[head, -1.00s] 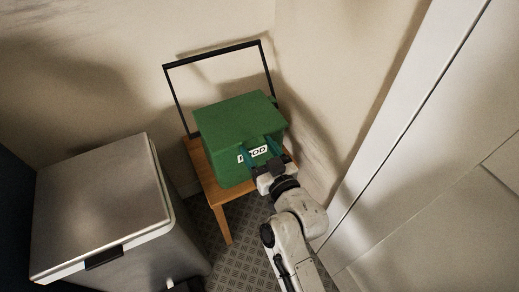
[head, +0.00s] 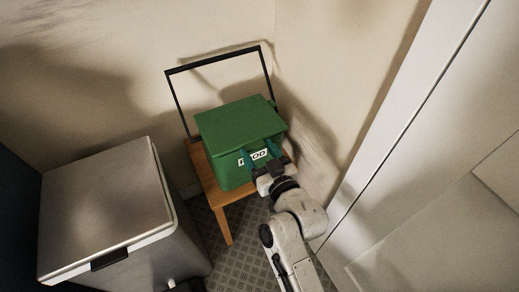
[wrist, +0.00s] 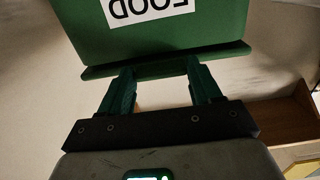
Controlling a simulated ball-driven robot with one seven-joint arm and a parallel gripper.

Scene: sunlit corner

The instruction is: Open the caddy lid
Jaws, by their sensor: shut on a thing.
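The green caddy (head: 232,165) sits on a wooden stool, its lid (head: 235,118) lying flat on top and looking closed in the head view. A white FOOD label (head: 252,160) is on its front; in the wrist view the label (wrist: 150,8) appears upside down. My gripper (head: 262,152) is at the caddy's front near the label. In the wrist view its teal fingers (wrist: 162,82) reach the green lip (wrist: 165,66) at the front edge and are shut on it. The exact contact between fingertips and lip is partly hidden.
The wooden stool (head: 203,178) stands in the corner close to the walls. A black frame (head: 215,58) rises behind the caddy. A large grey bin (head: 105,210) is at the left, and a pale panel (head: 400,130) at the right. Some patterned floor (head: 248,225) is free in front.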

